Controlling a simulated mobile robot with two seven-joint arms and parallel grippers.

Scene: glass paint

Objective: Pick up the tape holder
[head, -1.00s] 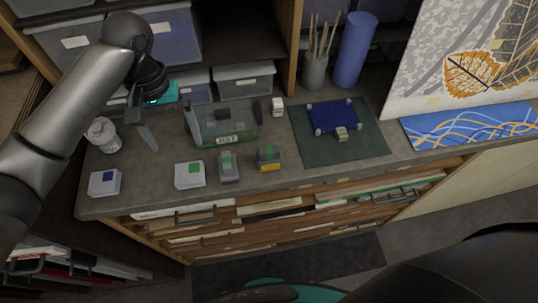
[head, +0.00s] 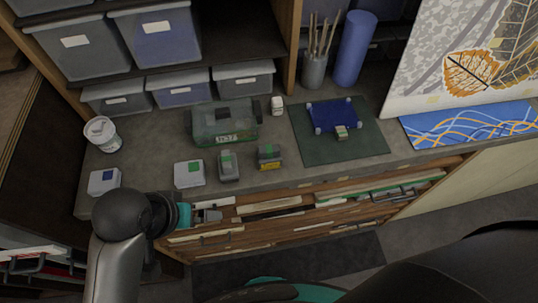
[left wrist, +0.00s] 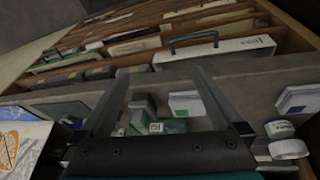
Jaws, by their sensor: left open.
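Two small grey blocks stand on the counter in the head view: one with a green top (head: 228,165) and one with a yellow front (head: 269,157). Either could be the tape holder; I cannot tell which. The green-topped block also seems to show in the left wrist view (left wrist: 141,106), beyond the fingers. My left gripper (head: 208,213) is open and empty at the counter's front edge, left of and nearer than both blocks. Its two spread fingers (left wrist: 161,75) show in the left wrist view. My right gripper is not in view.
A clear green case (head: 225,125) stands behind the blocks. White boxes with a green square (head: 189,173) and a blue square (head: 104,181) lie to the left, near a white tub (head: 102,133). A dark green mat (head: 365,142) lies to the right. Open drawers (head: 265,207) lie below.

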